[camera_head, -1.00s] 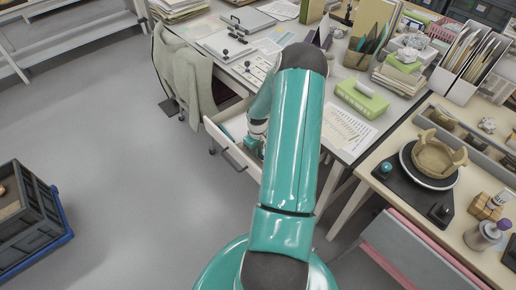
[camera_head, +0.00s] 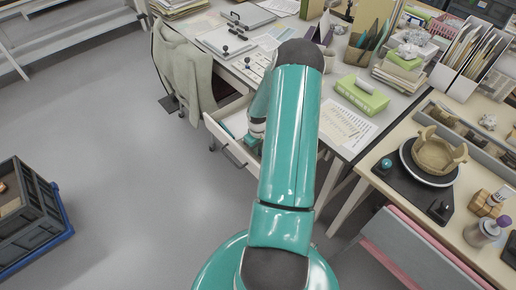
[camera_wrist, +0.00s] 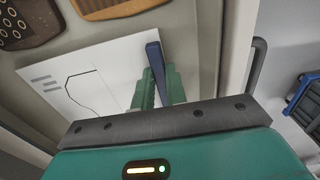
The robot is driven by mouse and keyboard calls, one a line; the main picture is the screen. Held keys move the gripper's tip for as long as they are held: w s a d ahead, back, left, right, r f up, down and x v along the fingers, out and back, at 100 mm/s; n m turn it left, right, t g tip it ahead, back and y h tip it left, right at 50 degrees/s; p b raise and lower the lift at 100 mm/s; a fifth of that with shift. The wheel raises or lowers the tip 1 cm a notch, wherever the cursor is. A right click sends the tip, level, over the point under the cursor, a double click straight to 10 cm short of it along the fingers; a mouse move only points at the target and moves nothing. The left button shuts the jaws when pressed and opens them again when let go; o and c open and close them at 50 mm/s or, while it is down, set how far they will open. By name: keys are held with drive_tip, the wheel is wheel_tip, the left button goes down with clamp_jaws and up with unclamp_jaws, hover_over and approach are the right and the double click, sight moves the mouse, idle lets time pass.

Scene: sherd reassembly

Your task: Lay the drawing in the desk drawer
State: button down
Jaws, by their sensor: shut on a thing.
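The desk drawer (camera_head: 226,146) is pulled open under the grey desk; its pale side wall (camera_wrist: 210,45) and dark handle (camera_wrist: 258,65) show in the wrist view. The drawing (camera_wrist: 88,82), a white sheet with a black outline and grey lines, is over or in the drawer; whether it rests on the bottom I cannot tell. A dark blue bar (camera_wrist: 154,62) stands up from it between the green fingers of my gripper (camera_wrist: 157,85), which is shut on it. In the head view my gripper (camera_head: 253,142) is low in the drawer, largely hidden by my arm.
Brown objects (camera_wrist: 20,22) lie in the drawer beside the sheet. A chair with a draped cloth (camera_head: 185,70) stands left of the drawer. A printed sheet (camera_head: 345,125) and green box (camera_head: 361,95) are on the desk. A dark crate (camera_head: 28,215) is on the floor at left.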

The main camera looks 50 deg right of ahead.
drive_tip(key=shift+f, duration=0.4)
idle(0.8)
drive_tip(key=c, duration=0.9)
unclamp_jaws()
drive_tip(key=shift+o, duration=0.2)
drive_tip(key=shift+r, duration=3.5)
